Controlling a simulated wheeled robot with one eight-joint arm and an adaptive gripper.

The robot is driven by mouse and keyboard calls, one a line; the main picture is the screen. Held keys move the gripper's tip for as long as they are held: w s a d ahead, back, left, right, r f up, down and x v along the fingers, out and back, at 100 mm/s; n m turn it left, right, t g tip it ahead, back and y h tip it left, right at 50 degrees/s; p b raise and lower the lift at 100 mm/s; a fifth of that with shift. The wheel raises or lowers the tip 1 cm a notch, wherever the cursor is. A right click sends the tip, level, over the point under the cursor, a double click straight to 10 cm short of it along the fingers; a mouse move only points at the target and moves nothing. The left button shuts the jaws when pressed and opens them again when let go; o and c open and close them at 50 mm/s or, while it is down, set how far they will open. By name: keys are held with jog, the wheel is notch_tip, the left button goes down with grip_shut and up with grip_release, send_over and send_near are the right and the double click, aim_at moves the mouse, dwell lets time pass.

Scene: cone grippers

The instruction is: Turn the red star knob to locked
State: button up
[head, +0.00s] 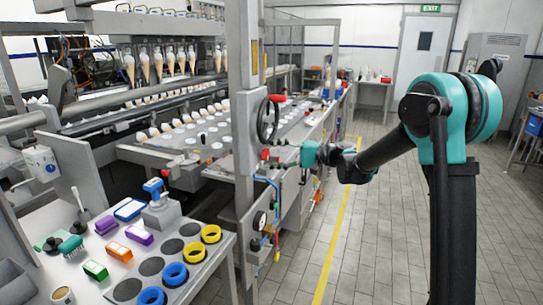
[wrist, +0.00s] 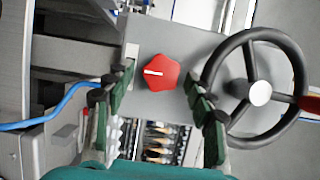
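The red star knob (wrist: 160,73) is mounted on a grey panel (wrist: 180,38) and shows in the wrist view with a white pointer line toward its left side. In the head view a small red spot on the machine's side is near my gripper, too small to make out. My gripper (wrist: 160,85) is open in the wrist view, its dark green fingers spread left and right of the knob, with nothing between them touching. In the head view my gripper (head: 290,154) reaches left to the machine's side. I cannot tell its exact distance from the knob.
A black handwheel (wrist: 258,92) with a red handle stands just right of my right finger; it also shows in the head view (head: 267,120). A blue hose (wrist: 50,112) runs at left. A table with coloured rings (head: 193,252) stands front left.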

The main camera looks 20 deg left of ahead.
jog(key=v, duration=1.2)
jog(key=s+d+f+m+t+h, duration=0.1)
jog(key=s+d+f+t+h, duration=0.2)
jog(key=d, duration=0.8)
jog(key=s+d+f+m+t+h, duration=0.1)
jog(key=s+d+f+t+h, duration=0.2)
jog(key=s+d+f+h, duration=0.5)
jog(key=s+d+f+m+t+h, duration=0.1)
jog(key=s+d+f+t+h, duration=0.2)
jog(key=s+d+f, duration=0.9)
notch_tip(320, 180, down, 2)
jog(key=d+h, duration=0.3)
jog(key=shift+s+f+t, duration=0.15)
jog(key=shift+s+t, duration=0.05)
jog(key=shift+t, duration=0.2)
